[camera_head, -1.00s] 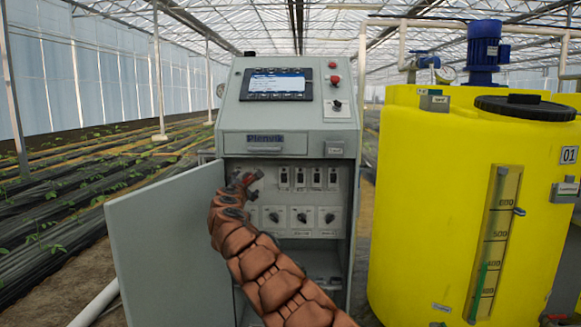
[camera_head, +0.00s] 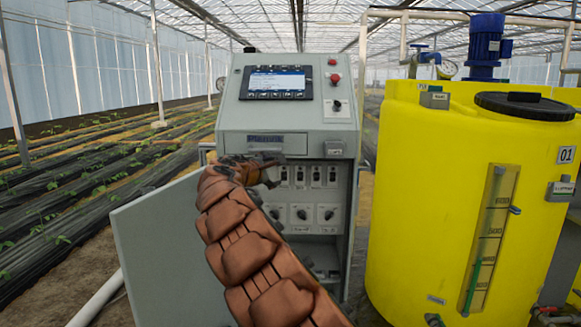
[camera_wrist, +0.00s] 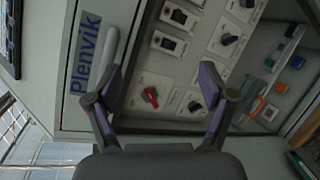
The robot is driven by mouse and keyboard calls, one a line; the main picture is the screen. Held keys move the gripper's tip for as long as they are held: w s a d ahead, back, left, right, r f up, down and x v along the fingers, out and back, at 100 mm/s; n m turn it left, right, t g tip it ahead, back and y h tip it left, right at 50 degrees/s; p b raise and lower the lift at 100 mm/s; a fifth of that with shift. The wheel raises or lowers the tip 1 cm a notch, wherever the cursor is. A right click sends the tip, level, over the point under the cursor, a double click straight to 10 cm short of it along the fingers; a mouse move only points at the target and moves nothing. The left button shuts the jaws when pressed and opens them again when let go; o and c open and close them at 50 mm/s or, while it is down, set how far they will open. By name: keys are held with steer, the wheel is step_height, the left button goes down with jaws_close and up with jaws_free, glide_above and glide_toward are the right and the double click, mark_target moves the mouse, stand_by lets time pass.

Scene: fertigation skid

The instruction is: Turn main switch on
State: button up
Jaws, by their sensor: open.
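The control cabinet (camera_head: 290,125) stands with its lower door open. In the wrist view, a red-handled rotary switch (camera_wrist: 150,97) on the inner panel looks like the main switch; its handle lies slanted in that picture, and its setting is unreadable. In the head view my gripper and arm hide it. My gripper (camera_head: 274,170) is at the upper left of the cabinet opening, just below the drawer-like nameplate front. In the wrist view my gripper (camera_wrist: 160,73) is open and empty, its fingers spread on either side of the red switch. Whether they touch anything I cannot tell.
Black rotary knobs (camera_head: 328,214) and small rocker switches (camera_head: 316,176) crowd the panel beside the red switch. The open door (camera_head: 165,250) hangs at the left. A yellow tank (camera_head: 420,200) stands close on the right. Colored parts (camera_wrist: 255,104) lie deeper in the cabinet.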

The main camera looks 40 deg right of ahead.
steer(key=s+a+r+m+g+p, duration=0.1)
steer(key=s+m+p, duration=0.1)
steer(key=s, duration=0.4)
steer(key=s+a+r+m+g+y+p, duration=0.1)
steer(key=s+r+m+g+p, duration=0.1)
steer(key=s, duration=0.5)
steer(key=shift+a+m+g, duration=0.15)
steer(key=shift+m+g, duration=0.15)
steer(key=shift+m, duration=0.3)
steer(key=s+a+f+m+g+y, duration=0.2)
steer(key=s+a+f+y, duration=0.2)
steer(key=s+a+f, duration=0.65)
steer(key=s+a+f+m+g+y, duration=0.25)
steer(key=s+a+f+y, duration=0.2)
steer(key=s+a, duration=1.05)
steer(key=s+a+f+m+g+y, duration=0.3)
steer(key=s+a+f, duration=0.6)
steer(key=s, duration=0.8)
step_height(320, 180, up, 16)
steer(key=w+n+t+y+p, duration=0.1)
steer(key=p, duration=1.4)
steer(key=shift+w+d+r+t, duration=0.25)
steer(key=shift+d+t, duration=0.05)
steer(key=shift+t, duration=0.05)
